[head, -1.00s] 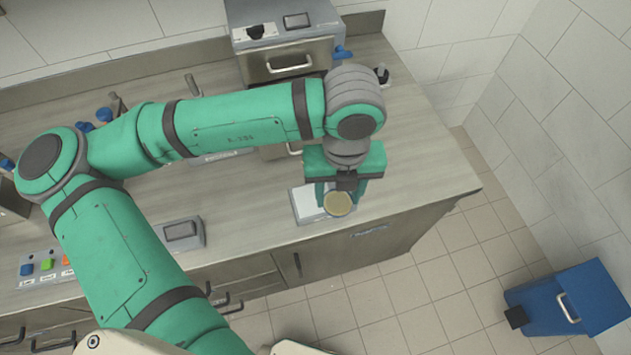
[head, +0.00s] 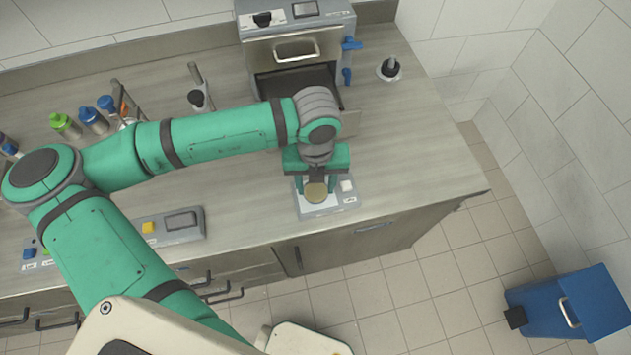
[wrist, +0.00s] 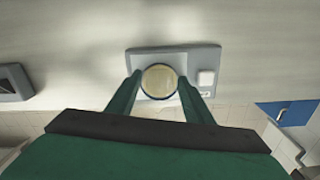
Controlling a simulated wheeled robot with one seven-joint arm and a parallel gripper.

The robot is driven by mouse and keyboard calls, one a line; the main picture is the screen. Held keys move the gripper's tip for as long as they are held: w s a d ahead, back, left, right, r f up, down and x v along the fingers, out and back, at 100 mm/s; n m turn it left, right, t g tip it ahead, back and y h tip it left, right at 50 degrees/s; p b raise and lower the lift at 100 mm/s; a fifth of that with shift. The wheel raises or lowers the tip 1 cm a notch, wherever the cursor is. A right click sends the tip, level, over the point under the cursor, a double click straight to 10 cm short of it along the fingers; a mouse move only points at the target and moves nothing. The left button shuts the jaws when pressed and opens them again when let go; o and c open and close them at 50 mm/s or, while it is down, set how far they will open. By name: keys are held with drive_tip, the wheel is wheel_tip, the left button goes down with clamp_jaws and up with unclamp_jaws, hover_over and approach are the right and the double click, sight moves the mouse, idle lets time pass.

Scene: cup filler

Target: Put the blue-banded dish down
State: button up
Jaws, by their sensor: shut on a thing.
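The blue-banded dish (head: 316,191) is a small round dish with a pale yellowish inside; its blue rim shows in the wrist view (wrist: 160,81). My gripper (head: 316,186) is shut on it, with one green finger on each side in the wrist view (wrist: 160,88). The dish is over the grey device (head: 333,207) with a pale plate and a white square button, near the counter's front edge. I cannot tell whether the dish touches the plate. The gripper and dish hide part of the device.
A grey machine (head: 258,48) with a handled front and dark opening stands behind my arm. Several capped bottles (head: 95,120) stand at the left back. A button panel (head: 183,228) lies left along the front edge. The counter right of the device is clear. A blue bin (head: 580,305) stands on the floor.

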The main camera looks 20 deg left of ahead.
sight(316, 189)
drive_tip(key=shift+d, duration=0.2)
drive_tip(key=shift+s+a+f, duration=0.1)
drive_tip(key=o, duration=1)
drive_tip(key=shift+a+f, duration=0.1)
wheel_tip(316, 189, up, 12)
drive_tip(key=shift+r, duration=0.25)
